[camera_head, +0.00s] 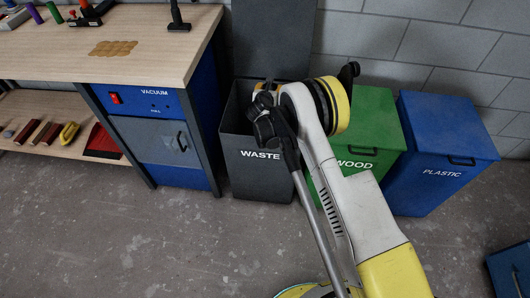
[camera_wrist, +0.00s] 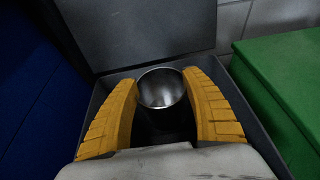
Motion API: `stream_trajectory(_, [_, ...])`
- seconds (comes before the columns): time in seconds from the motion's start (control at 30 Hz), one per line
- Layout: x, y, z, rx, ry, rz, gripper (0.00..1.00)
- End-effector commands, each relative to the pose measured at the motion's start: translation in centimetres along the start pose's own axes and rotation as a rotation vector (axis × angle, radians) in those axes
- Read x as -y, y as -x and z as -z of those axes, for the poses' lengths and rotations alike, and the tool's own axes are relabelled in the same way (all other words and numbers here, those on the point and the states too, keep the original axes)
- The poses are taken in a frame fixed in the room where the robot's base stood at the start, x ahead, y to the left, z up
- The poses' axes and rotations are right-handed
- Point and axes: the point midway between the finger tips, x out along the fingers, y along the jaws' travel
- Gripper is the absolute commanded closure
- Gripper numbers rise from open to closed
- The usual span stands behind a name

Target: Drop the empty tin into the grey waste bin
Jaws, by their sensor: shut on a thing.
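The empty tin (camera_wrist: 161,92) is a silvery open-topped cylinder in the wrist view. Its mouth faces the camera and its inside looks bare. My gripper (camera_wrist: 160,80) has its yellow ribbed fingers on both sides of the tin and is shut on it. The grey waste bin (camera_head: 247,181), marked WASTE, stands open with its lid (camera_head: 266,38) raised at the back. In the wrist view the tin and fingers appear over the bin's opening, inside its rim. In the head view my arm hides the tin and most of the gripper.
A closed green WOOD bin (camera_head: 375,120) and a closed blue PLASTIC bin (camera_head: 447,145) stand to the right. A workbench (camera_head: 140,45) with a blue VACUUM cabinet (camera_head: 160,135) stands close on the left. A block wall is behind. The concrete floor in front is clear.

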Motion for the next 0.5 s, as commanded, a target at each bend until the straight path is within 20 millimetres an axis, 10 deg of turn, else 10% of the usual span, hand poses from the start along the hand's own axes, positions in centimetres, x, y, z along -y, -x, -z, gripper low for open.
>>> stream_trajectory(0.1, [0.0, 0.03, -0.06, 0.0, 0.0, 0.0, 0.74])
stream_trajectory(0.13, [0.0, 0.03, -0.06, 0.0, 0.0, 0.0, 0.35])
stream_trajectory(0.2, [0.0, 0.03, -0.07, 0.0, 0.0, 0.0, 0.18])
stream_trajectory(0.5, [-0.01, 0.16, -0.07, 0.0, 0.0, 0.0, 0.18])
